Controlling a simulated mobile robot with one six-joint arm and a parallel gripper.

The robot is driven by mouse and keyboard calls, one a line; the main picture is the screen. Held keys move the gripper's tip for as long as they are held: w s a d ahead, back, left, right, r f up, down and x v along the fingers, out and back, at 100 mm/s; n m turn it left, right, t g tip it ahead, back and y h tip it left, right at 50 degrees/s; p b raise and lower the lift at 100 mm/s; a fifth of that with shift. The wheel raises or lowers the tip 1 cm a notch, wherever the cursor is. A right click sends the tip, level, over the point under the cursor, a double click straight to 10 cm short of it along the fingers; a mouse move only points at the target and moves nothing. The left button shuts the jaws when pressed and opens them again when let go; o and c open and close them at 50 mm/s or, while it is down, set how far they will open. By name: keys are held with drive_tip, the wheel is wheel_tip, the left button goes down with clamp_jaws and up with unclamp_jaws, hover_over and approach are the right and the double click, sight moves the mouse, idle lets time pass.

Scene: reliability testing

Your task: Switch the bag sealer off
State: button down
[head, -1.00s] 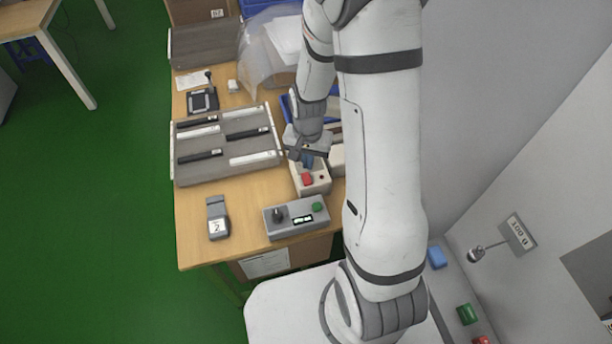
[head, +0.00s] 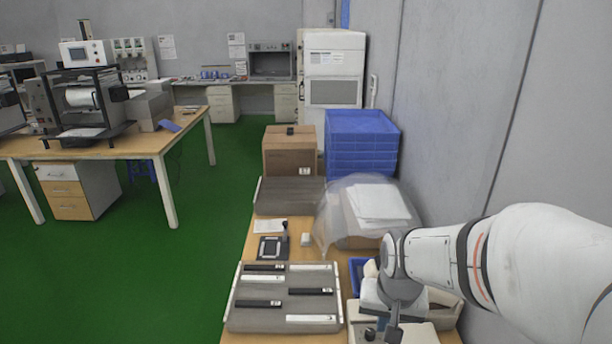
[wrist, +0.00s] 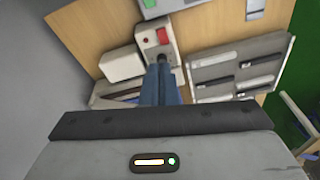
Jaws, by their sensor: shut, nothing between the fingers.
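In the wrist view a pale box (wrist: 152,47) carries a red square switch or button (wrist: 163,36), a small red dot (wrist: 145,40) and a dark round part at its near end. Which of the pale devices is the bag sealer I cannot tell for sure. My gripper (wrist: 161,68) has its blue fingers together and empty, with the tips at the box's near end, by the dark part. Whether they touch it I cannot tell. In the head view my gripper (head: 388,328) is at the bottom edge, over the pale box (head: 418,333), and the red part is out of view.
A grey tray (head: 284,329) with black and white strips lies left of my gripper. A white block (wrist: 122,64) and a long pale device stand beside the box. A grey control box with a green button (wrist: 149,3) is partly in view. Blue crates (head: 362,135) stand farther back.

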drive_tip(key=s+r+n+t+b, duration=0.1)
drive_tip(key=s+r+n, duration=0.1)
drive_tip(key=s+r, duration=0.3)
drive_tip(key=s, duration=0.3)
drive_tip(key=shift+s+r+n, duration=0.25)
drive_tip(key=shift+r+n, duration=0.05)
drive_tip(key=shift+r, duration=0.1)
